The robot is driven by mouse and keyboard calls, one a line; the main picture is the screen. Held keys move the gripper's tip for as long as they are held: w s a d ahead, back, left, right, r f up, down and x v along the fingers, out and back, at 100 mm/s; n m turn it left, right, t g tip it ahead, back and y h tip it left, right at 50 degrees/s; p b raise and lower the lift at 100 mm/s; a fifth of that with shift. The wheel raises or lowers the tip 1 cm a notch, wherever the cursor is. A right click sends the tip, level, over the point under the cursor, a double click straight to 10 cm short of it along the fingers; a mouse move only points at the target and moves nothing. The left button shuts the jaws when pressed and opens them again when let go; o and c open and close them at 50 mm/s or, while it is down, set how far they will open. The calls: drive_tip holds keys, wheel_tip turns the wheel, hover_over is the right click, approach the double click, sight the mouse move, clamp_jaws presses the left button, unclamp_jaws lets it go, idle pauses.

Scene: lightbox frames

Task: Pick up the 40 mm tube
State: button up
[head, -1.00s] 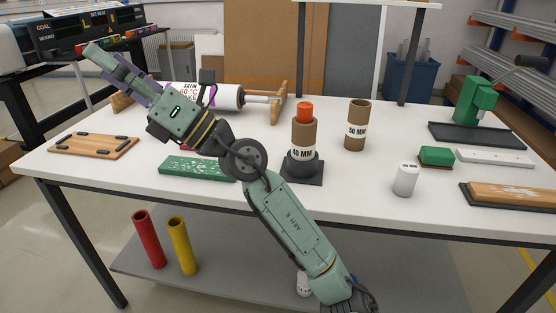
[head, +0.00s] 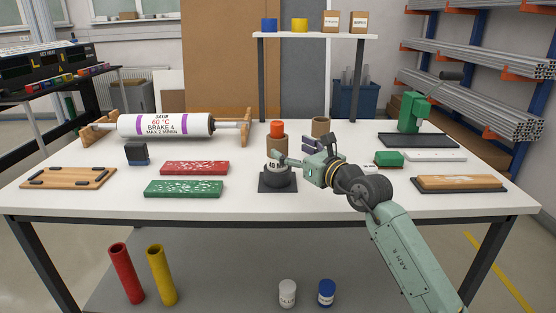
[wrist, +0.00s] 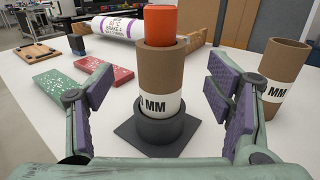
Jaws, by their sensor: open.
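A brown cardboard tube (wrist: 158,72) stands upright in a black holder (wrist: 170,135) with a square base. An orange plug (wrist: 162,25) sticks out of its top. Its white label shows "MM" in the wrist view, with the number partly hidden; in the head view the tube (head: 279,143) is partly covered by my gripper. A second brown tube (wrist: 284,75), also with an "MM" label, stands to the right and behind. My gripper (wrist: 160,88) is open, with one purple-padded finger on each side of the plugged tube and visible gaps between; it holds nothing.
Red (head: 194,168) and green (head: 184,189) plates lie left of the holder, with a dark blue block (head: 137,154) behind them. A white roller (head: 166,125) rests on wooden supports at back left. A green press (head: 411,112) and a wooden block (head: 459,182) are at the right.

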sight(282, 144)
drive_tip(key=p+x, duration=0.3)
drive_tip(key=x, duration=0.4)
drive_tip(key=shift+w+a+f, duration=0.1)
drive_tip(key=shift+w+f, duration=0.05)
drive_tip(key=shift+w, duration=0.05)
drive_tip(key=shift+c, duration=0.3)
drive_tip(key=c, duration=1.6)
